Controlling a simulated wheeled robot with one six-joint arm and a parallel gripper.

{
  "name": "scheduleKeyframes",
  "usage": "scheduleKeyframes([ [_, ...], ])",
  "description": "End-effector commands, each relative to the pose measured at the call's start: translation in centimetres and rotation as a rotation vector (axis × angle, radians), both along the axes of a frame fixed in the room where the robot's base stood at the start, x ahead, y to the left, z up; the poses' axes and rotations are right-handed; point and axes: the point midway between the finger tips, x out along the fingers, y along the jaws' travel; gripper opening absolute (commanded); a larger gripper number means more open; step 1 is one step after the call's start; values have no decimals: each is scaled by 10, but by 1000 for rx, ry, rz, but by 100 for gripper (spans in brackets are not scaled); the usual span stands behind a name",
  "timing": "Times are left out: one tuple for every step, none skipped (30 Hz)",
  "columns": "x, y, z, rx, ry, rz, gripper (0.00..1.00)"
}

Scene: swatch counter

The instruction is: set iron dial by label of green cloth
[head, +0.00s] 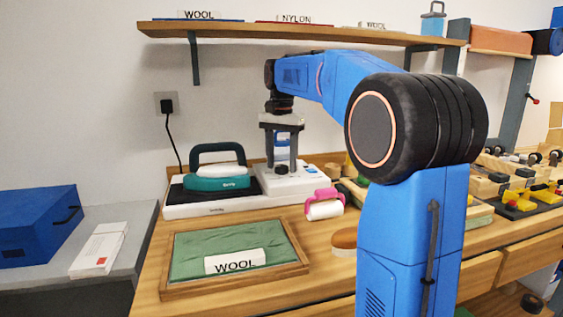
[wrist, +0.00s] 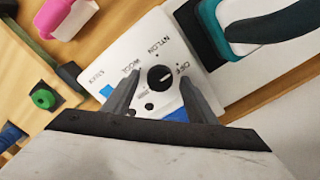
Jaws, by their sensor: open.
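The green cloth (head: 200,243) lies in a wooden tray (head: 180,291) at the front of the counter. A white label (head: 235,262) reading WOOL stands on it. The iron dial (wrist: 160,78) is a round black knob on a white panel (wrist: 150,45). In the head view the knob is hidden.
A teal iron (head: 218,184) rests on its stand left of the panel. The shelf (head: 300,33) above carries other cloths labelled WOOL and NYLON. A blue box (head: 38,225) sits on the left counter.

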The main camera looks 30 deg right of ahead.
Motion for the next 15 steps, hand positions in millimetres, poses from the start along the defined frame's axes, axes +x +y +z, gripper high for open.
scheduleKeyframes([
  [0, 0, -1, 0, 0, 0, 52],
  [0, 0, -2, 0, 0, 0, 52],
  [0, 0, -2, 0, 0, 0, 52],
  [0, 0, -2, 0, 0, 0, 52],
  [0, 0, -2, 0, 0, 0, 52],
  [0, 0, -2, 0, 0, 0, 52],
  [0, 0, -2, 0, 0, 0, 52],
  [0, 0, -2, 0, 0, 0, 52],
  [0, 0, -2, 0, 0, 0, 45],
  [0, 0, -2, 0, 0, 0, 38],
  [0, 0, -2, 0, 0, 0, 30],
  [0, 0, -2, 0, 0, 0, 21],
  [0, 0, -2, 0, 0, 0, 14],
  [0, 0, -1, 0, 0, 0, 11],
  [0, 0, -1, 0, 0, 0, 11],
])
